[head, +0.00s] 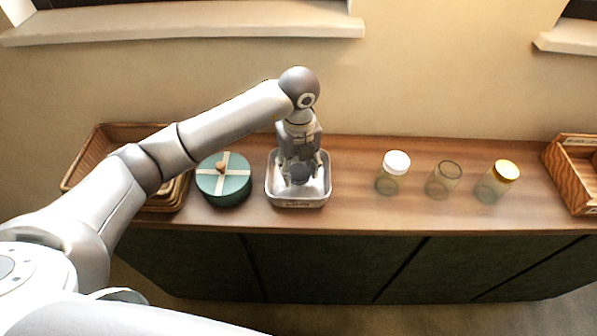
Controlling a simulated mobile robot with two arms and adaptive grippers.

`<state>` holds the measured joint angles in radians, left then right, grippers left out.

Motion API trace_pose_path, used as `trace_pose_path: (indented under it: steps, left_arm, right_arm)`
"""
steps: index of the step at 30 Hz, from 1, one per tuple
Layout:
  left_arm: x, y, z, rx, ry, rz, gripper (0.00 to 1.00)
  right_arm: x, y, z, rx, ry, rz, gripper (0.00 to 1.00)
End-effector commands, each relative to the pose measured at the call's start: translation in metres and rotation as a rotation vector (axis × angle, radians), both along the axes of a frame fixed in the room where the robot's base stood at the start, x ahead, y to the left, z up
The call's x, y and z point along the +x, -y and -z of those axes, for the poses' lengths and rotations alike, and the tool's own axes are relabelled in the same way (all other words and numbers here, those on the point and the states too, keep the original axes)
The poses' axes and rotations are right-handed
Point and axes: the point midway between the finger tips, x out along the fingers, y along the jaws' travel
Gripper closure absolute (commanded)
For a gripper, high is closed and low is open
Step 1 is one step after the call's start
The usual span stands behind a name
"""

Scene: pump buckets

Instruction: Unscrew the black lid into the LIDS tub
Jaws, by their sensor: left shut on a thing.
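The LIDS tub (298,203) is a pale metal-looking tub with a label on its front, standing on the wooden cabinet top. My left gripper (301,173) points down over the tub, shut on the black lid (301,175), which is at or inside the tub's opening. I cannot tell whether the lid touches the tub floor. A jar without a lid (444,180) stands to the right, between a jar with a white lid (394,173) and a jar with a yellow lid (497,182). My right gripper is not in view.
A round green box (223,185) with a cream cross band stands left of the tub. Wicker baskets (95,160) are at the far left and a wooden crate (575,175) at the far right. The top between tub and jars is clear.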

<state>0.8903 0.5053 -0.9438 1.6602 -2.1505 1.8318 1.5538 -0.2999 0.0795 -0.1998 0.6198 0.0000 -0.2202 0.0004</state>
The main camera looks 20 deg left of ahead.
Motion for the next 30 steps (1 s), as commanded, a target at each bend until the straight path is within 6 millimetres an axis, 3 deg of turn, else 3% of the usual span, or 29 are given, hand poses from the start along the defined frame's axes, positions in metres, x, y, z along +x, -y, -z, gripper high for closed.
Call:
trace_pose_path:
  steps: [12,23,24,28,30]
  left_arm:
    - [0.007,-0.003,0.039,0.000,-0.001,0.000,0.82]
    - [0.007,-0.002,0.045,0.001,0.001,0.001,0.82]
    - [0.007,-0.002,0.044,0.000,0.001,0.000,0.51]
    - [0.007,-0.003,0.044,0.001,0.001,0.000,0.34]
    - [0.007,-0.003,0.044,0.001,0.001,0.000,0.32]
  right_arm:
    - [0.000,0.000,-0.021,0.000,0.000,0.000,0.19]
    - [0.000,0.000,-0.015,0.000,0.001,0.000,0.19]
    - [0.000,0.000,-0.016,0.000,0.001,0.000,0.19]
    - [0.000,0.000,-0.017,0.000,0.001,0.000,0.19]
    - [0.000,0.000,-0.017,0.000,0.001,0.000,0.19]
